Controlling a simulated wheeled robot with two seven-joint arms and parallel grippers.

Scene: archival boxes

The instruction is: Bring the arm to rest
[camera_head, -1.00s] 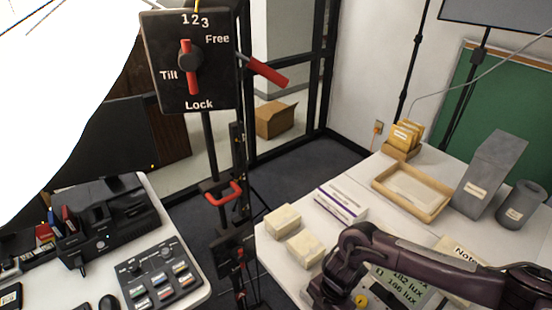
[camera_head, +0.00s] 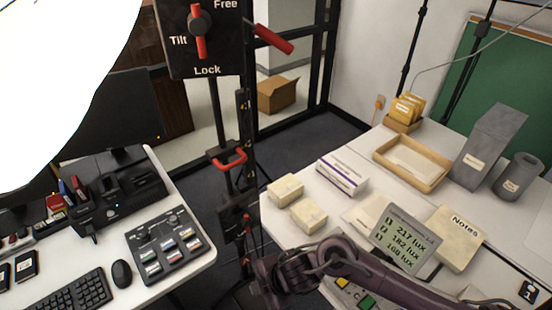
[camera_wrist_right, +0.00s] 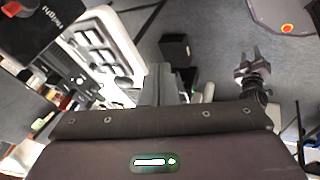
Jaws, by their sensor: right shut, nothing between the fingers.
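My right arm (camera_head: 330,262) comes in from the lower right of the head view, in front of the white table (camera_head: 283,231). Its bent joint is near the table's front left corner, and its gripper is not visible there. In the right wrist view my right gripper (camera_wrist_right: 163,85) points down over the dark floor, with its grey fingers together and nothing between them. My left gripper cannot be made out in either view.
A stand with red handles (camera_head: 232,160) rises close to the arm. A desk with a control box (camera_head: 170,246) and a keyboard (camera_head: 70,290) is at left. The table holds cream boxes (camera_head: 308,215), a lux display (camera_head: 406,239), a Notes pad (camera_head: 455,238) and a wooden tray (camera_head: 412,163).

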